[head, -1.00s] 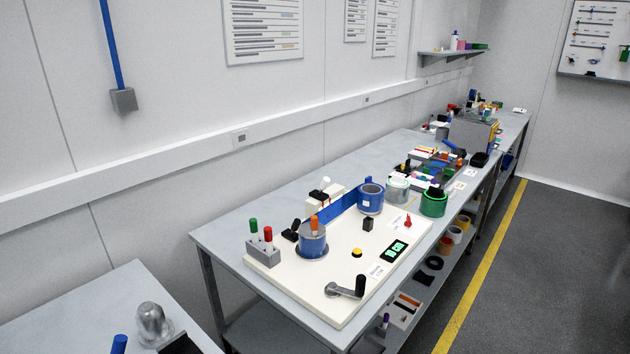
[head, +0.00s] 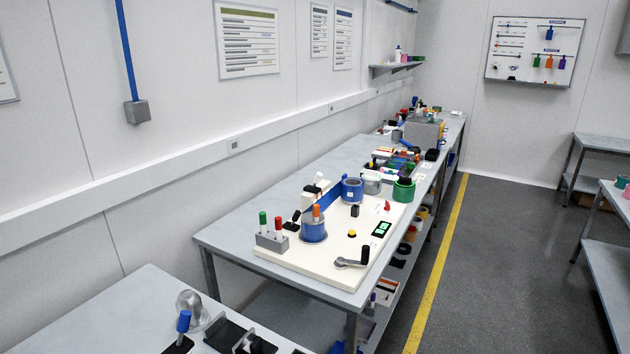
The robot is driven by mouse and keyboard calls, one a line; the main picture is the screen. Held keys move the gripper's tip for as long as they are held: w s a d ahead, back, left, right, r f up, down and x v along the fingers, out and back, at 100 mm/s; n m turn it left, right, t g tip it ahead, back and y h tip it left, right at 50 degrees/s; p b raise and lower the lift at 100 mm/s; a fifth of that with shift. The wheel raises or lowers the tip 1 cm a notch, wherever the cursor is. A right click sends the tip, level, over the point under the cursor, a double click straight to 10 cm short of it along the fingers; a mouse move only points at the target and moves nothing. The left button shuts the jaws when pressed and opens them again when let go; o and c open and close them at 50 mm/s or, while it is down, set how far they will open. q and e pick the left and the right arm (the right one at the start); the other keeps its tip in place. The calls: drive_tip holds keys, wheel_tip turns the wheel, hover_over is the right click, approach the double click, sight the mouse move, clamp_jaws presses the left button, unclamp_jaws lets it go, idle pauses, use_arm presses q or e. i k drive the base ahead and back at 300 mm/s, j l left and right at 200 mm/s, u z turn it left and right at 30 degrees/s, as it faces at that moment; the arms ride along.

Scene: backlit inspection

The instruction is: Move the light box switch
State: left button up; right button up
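I cannot clearly make out a light box or its switch in the head view. The nearer bench at the lower left carries a silver dome (head: 190,304), a blue-handled lever (head: 184,322) on a dark base, and a black device (head: 240,340) cut off by the bottom edge. Whether any of these belongs to the light box I cannot tell. Neither of my grippers is in view.
A long grey bench (head: 232,242) runs along the wall. It bears a white board (head: 335,252) with a crank (head: 355,260), blue cylinders and a green display (head: 382,229). Grey floor with a yellow line (head: 437,258) lies clear at right; another bench (head: 608,265) stands far right.

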sight(319, 175)
drive_tip(key=i+l, duration=0.4)
drive_tip(key=l, duration=0.2)
drive_tip(key=i+l+u, duration=0.3)
drive_tip(key=l+u, duration=0.3)
drive_tip(key=i+l+u, duration=0.25)
drive_tip(key=l, duration=0.25)
drive_tip(key=k+j, duration=0.05)
